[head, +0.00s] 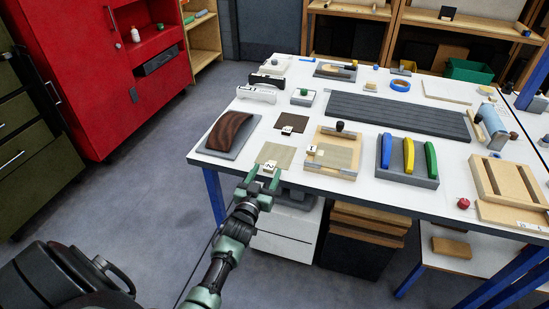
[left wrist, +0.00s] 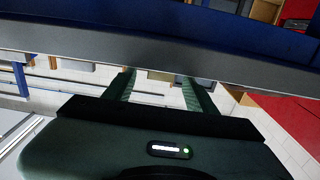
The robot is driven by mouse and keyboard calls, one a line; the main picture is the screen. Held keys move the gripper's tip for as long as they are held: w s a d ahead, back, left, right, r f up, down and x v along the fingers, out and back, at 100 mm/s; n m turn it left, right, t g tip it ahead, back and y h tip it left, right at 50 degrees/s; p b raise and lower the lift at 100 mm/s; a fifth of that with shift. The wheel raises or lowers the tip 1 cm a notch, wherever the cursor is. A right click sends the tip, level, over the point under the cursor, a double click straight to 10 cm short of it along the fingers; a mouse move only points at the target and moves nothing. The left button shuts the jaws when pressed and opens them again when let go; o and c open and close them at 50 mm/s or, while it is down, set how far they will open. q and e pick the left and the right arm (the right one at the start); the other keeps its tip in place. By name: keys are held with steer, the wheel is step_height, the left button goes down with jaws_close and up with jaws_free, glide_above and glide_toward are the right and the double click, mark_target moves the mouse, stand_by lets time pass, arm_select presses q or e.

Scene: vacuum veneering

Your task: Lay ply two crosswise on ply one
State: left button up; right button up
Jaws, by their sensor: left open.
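Ply two (head: 277,154) is a thin, light greenish-tan sheet with a white tab marked 2 near its front edge. It lies flat near the front edge of the white table. My left gripper (head: 265,171) is open at that edge, its fingers on either side of the tab. In the left wrist view the open left gripper (left wrist: 161,92) has the table edge across its fingertips, and a small tan piece shows between them. Ply one (head: 333,153), with a tab marked 1, lies in a shallow wooden frame (head: 346,172) to the right. My right gripper is not in view.
A curved dark wood piece (head: 232,131) on a grey base lies to the left. A dark sheet (head: 291,123) lies behind ply two. A rack of blue, yellow and green clamps (head: 409,158) stands right of the frame. A dark slatted mat (head: 395,113) lies behind.

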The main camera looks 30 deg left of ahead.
arm_select(q)
steer(key=c, duration=0.3)
jaws_close()
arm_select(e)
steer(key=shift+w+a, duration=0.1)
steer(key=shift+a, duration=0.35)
